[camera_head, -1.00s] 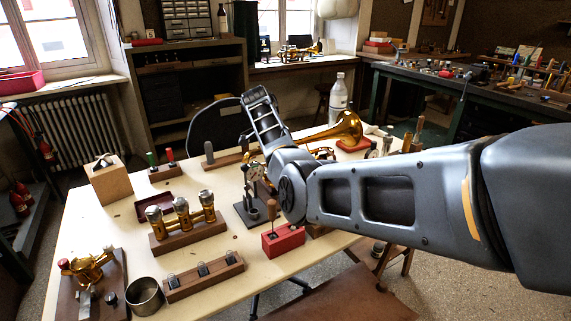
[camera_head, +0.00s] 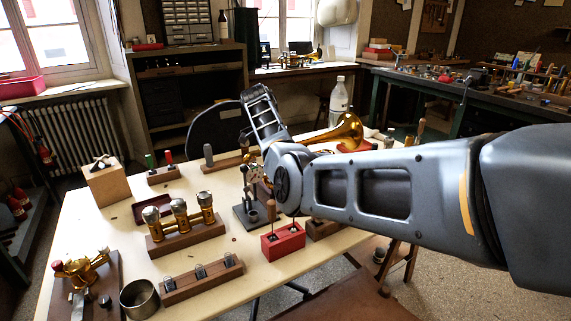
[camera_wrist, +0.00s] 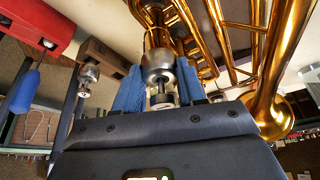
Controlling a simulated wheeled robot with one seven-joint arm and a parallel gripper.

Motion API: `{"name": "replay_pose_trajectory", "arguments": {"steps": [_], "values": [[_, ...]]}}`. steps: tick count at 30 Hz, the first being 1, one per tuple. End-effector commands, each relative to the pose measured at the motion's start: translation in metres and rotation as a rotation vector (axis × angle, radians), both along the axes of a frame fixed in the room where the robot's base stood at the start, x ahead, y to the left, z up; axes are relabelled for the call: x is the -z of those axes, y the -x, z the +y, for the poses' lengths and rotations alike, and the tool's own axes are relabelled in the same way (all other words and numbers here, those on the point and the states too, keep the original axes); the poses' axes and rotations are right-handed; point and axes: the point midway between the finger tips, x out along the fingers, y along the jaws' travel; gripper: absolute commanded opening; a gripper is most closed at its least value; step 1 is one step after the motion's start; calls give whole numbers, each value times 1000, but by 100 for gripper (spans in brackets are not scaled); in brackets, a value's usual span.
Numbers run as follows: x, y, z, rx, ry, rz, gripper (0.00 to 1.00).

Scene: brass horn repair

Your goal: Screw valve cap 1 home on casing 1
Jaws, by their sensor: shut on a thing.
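In the wrist view my gripper (camera_wrist: 160,70) has its two blue fingers shut on a silvery cap (camera_wrist: 157,58). The cap sits between the fingertips, against the end of a brass casing (camera_wrist: 156,37) of the horn. I cannot tell whether it is fully seated, or which casing number this is. A dark stem with a round end shows below the cap, between the fingers. In the head view my arm hides the gripper and this part of the horn; the horn's brass bell (camera_head: 346,131) shows behind the arm.
A three-casing brass valve block (camera_head: 181,218) stands on a wooden base at the table's left. In front are a wooden rack (camera_head: 202,280) and a metal cup (camera_head: 139,299). A red tool block (camera_head: 283,241) stands near my arm. Curved brass tubes (camera_wrist: 198,38) crowd the gripper.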

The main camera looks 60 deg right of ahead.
Motion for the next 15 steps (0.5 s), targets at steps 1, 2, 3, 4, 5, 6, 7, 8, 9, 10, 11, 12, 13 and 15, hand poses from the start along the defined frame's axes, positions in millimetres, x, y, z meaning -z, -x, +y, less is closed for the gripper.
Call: {"name": "replay_pose_trajectory", "arguments": {"steps": [1,2,3,4,5,6,7,8,9,10,11,12,13,15], "values": [[2,0,-1,16,1,-1,3],[2,0,-1,25,0,0,3],[1,0,0,32,0,0,41],[0,0,0,31,0,0,44],[0,0,0,30,0,0,46],[0,0,0,30,0,0,50],[0,0,0,30,0,0,53],[0,0,0,30,0,0,56],[0,0,0,30,0,0,60],[0,0,0,30,0,0,63],[0,0,0,30,0,0,66],[0,0,0,29,0,0,69],[0,0,0,29,0,0,70],[0,0,0,29,0,0,70]]}}
